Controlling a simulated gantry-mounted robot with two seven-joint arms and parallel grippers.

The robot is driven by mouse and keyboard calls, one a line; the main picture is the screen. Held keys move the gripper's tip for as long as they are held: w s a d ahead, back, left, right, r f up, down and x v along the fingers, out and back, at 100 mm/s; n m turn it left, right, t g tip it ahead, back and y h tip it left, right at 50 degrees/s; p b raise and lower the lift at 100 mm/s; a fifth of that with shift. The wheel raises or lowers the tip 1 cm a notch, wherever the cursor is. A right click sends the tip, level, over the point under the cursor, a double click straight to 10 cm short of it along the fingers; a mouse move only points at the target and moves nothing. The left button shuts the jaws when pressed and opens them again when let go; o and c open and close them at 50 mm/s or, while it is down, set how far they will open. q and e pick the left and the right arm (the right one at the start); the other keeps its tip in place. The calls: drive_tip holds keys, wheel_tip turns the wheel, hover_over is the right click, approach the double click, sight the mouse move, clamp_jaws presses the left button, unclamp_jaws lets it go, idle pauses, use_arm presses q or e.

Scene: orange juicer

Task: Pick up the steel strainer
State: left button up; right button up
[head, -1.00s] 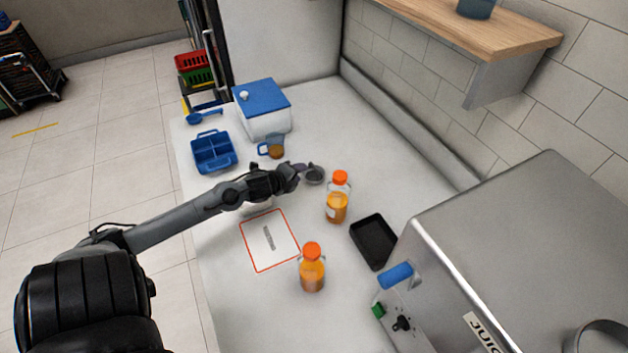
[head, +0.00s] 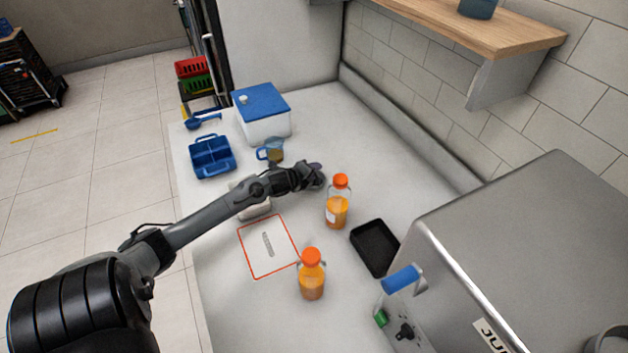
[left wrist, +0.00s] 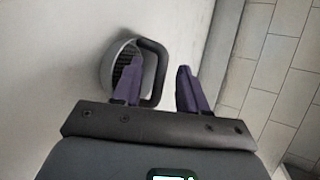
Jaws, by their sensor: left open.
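The steel strainer (left wrist: 112,62) is a round, shallow metal bowl with dark mesh and a black loop handle (left wrist: 158,60) in the left wrist view. My left gripper (left wrist: 160,68) is open, with purple fingers. One finger overlaps the strainer's bowl in this view, and the side bar of the handle shows between the two fingers. Whether they touch is not clear. In the head view my left gripper (head: 318,174) is over the table, just behind an orange-capped bottle, and hides most of the strainer. My right gripper is not in view.
Two orange-capped juice bottles (head: 337,205) (head: 312,278) and a black tray (head: 374,250) stand near the steel juicer (head: 530,240). A jug (head: 271,151), blue caddy (head: 212,165) and blue-lidded box (head: 264,122) are at the back left. A red-outlined mat (head: 285,258) lies in front.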

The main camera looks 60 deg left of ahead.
use_arm(q)
drive_tip(key=shift+w+a+f, duration=0.2)
drive_tip(key=shift+w+f, duration=0.1)
drive_tip(key=shift+w, duration=0.1)
clamp_jaws()
